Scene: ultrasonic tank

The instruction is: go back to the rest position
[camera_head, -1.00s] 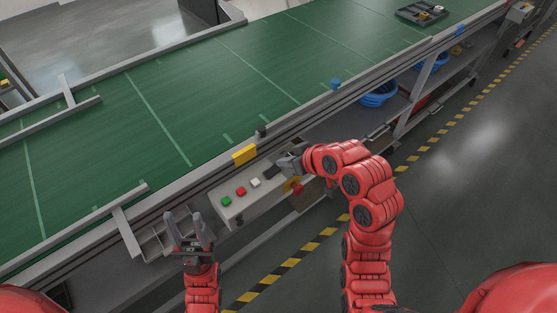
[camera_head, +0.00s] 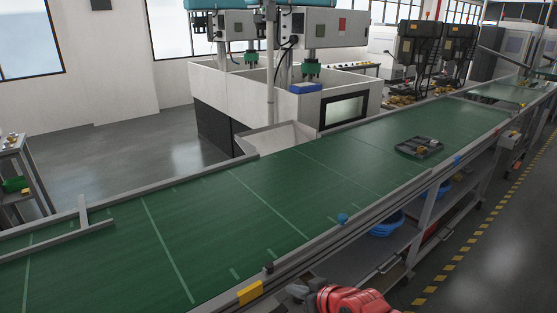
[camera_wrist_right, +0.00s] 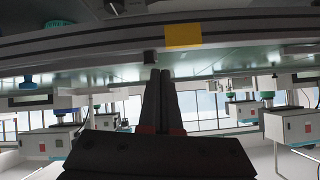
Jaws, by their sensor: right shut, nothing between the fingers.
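My right gripper (camera_head: 297,291) shows at the bottom edge of the head view, at the near side of the green conveyor (camera_head: 250,211). Only it and a part of my red right arm are in that picture. In the right wrist view the two dark fingers of my right gripper (camera_wrist_right: 160,75) are together with nothing between them. They point toward the conveyor's side rail (camera_wrist_right: 100,45) and a yellow block (camera_wrist_right: 183,37) on it. My left gripper is in neither view now.
A dark tray with small parts (camera_head: 419,146) lies on the belt. Blue bins (camera_head: 386,224) stand on the shelf below it. A white machine tank (camera_head: 340,112) stands behind the conveyor. The aisle floor (camera_head: 490,255) at the right is clear.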

